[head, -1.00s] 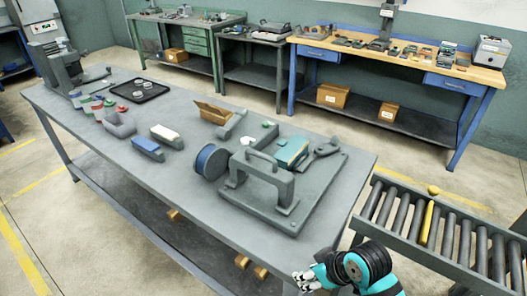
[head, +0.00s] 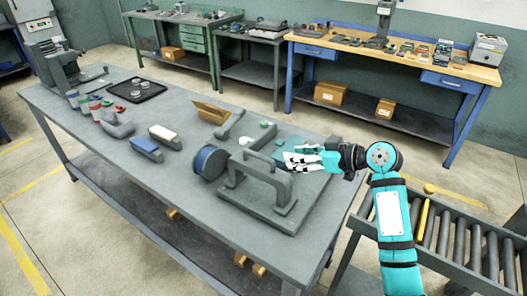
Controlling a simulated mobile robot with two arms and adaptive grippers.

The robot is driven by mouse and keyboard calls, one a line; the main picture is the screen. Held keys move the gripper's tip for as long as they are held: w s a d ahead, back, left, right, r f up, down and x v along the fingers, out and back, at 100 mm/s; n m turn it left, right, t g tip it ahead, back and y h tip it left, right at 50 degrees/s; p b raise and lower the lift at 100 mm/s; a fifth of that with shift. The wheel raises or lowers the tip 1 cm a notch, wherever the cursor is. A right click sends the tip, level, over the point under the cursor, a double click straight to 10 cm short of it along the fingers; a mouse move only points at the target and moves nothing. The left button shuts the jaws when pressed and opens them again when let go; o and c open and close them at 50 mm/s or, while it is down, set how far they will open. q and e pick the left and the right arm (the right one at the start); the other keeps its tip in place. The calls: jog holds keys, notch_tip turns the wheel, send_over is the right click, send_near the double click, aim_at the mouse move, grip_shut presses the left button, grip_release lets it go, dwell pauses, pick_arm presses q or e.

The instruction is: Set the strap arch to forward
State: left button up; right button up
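The strap arch (head: 264,168) appears to be the grey arch-shaped bar standing on a grey base plate (head: 310,197) near the right end of the bench. Its two feet rest on the plate. A slimmer grey bar shows just behind it, and I cannot tell how the two join. My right gripper (head: 290,160) is above the plate, just behind and right of the arch's top. Its fingers point left. I cannot tell whether they touch the arch or how far apart they are. The hand hides part of the teal block (head: 291,143). My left gripper is not in view.
A blue-faced wheel (head: 209,163) stands left of the arch. A roller conveyor (head: 443,228) stands right of the bench.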

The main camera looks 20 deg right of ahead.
aim_at(261, 155)
jog(key=p+x, duration=0.2)
jog(key=x, duration=1)
jog(key=shift+f+p, duration=0.15)
jog(key=shift+p, duration=0.2)
jog(key=shift+c, duration=0.2)
grip_shut()
